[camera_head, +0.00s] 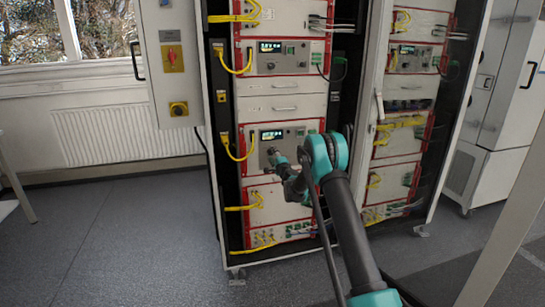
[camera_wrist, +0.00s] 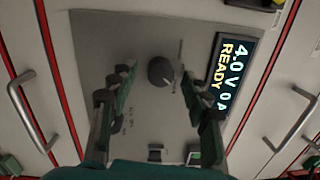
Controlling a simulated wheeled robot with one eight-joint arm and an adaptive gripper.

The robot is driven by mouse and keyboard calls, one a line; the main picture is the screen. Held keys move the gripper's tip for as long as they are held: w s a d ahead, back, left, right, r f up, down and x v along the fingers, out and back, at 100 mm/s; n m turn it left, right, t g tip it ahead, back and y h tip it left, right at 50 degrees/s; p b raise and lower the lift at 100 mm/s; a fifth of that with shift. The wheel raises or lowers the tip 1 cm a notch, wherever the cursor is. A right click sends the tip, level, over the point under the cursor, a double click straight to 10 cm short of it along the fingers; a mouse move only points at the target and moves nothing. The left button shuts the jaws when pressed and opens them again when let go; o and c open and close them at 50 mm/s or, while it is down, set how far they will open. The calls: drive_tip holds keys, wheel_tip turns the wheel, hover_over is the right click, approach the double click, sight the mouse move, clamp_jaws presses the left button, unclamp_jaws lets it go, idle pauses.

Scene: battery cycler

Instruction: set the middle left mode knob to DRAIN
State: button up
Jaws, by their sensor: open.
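The dark round mode knob (camera_wrist: 161,71) is on the grey panel (camera_wrist: 90,35) in the wrist view, left of a lit display (camera_wrist: 229,72) reading 4.0 V, 0 A and READY. A pale mark shows at the knob's lower right; the small lettering there is too blurred to read. My gripper (camera_wrist: 155,79) is open, one finger on each side of the knob, with visible gaps to both. In the head view my gripper (camera_head: 274,155) is at the middle left unit (camera_head: 300,132), below its display, and hides the knob.
Metal drawer handles (camera_wrist: 28,117) flank the panel in the wrist view. Yellow cables (camera_head: 240,152) hang along the rack's left side. An open glass door (camera_head: 378,100) stands right of my arm. A box with a red switch (camera_head: 171,55) is left of the rack. Floor is clear at left.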

drive_tip(key=v, duration=1.2)
drive_tip(key=s+d+r+n+g+y, duration=0.1)
drive_tip(key=s+r+n+g, duration=0.3)
drive_tip(key=s, duration=0.6)
drive_tip(key=s+r+n+g+y, duration=0.1)
drive_tip(key=s+r+n+g, duration=0.1)
drive_tip(key=s+r+n, duration=0.6)
drive_tip(key=s+d+f+n+g+h, duration=0.1)
drive_tip(key=s+d+f, duration=0.4)
drive_tip(key=s, duration=0.8)
drive_tip(key=s+d+f+n+g+h, duration=0.1)
drive_tip(key=s+d+f+g+h, duration=0.2)
drive_tip(key=s, duration=1.1)
drive_tip(key=s+d+f+n+g+h, duration=0.1)
drive_tip(key=s+d+f+g+h, duration=0.2)
drive_tip(key=s+d, duration=0.8)
wheel_tip(320, 180, down, 5)
drive_tip(key=shift+s+d+r+h, duration=0.15)
drive_tip(key=shift+s+d+h, duration=0.15)
drive_tip(key=shift+s+h, duration=0.8)
